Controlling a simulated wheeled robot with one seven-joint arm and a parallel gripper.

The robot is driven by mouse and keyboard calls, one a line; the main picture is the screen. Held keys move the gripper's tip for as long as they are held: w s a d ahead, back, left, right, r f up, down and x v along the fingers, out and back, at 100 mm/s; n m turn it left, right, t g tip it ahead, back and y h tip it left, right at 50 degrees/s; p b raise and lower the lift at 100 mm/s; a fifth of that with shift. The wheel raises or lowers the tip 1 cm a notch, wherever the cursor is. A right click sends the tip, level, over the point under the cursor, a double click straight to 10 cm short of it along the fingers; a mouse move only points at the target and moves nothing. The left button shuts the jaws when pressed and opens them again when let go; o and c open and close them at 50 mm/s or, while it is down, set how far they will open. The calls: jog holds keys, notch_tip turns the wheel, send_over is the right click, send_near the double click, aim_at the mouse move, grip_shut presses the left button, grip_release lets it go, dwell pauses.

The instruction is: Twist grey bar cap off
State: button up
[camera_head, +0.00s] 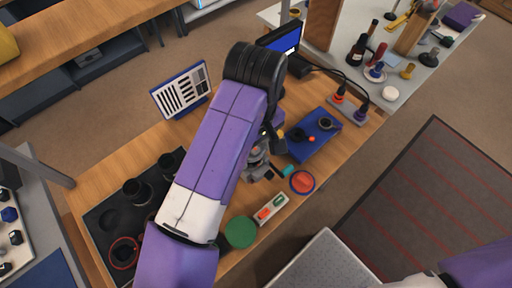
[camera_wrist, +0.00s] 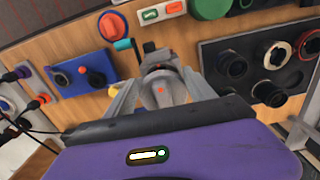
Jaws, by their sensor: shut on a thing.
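In the wrist view a grey cap-like part with a small red dot (camera_wrist: 163,88) sits between the fingers of my gripper (camera_wrist: 160,76). I take it for the grey bar cap; its bar shape is not clear. My gripper is shut on it. A grey round holder shows just beyond the fingertips, and I cannot tell whether cap and holder are apart. In the head view my purple and white arm covers most of this spot, and only part of the grey holder (camera_head: 258,168) shows beside the arm.
The wooden bench holds a blue tray (camera_head: 318,148) to the right, a red disc (camera_head: 302,182), a small white tray (camera_head: 270,208) and a green disc (camera_head: 240,232) nearby. A black tray with lens parts (camera_head: 97,216) lies left. A striped chart (camera_head: 181,92) stands behind.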

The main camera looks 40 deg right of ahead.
aim_at(256, 150)
jog(key=shift+r+p, duration=1.2)
jog(key=shift+r, duration=0.3)
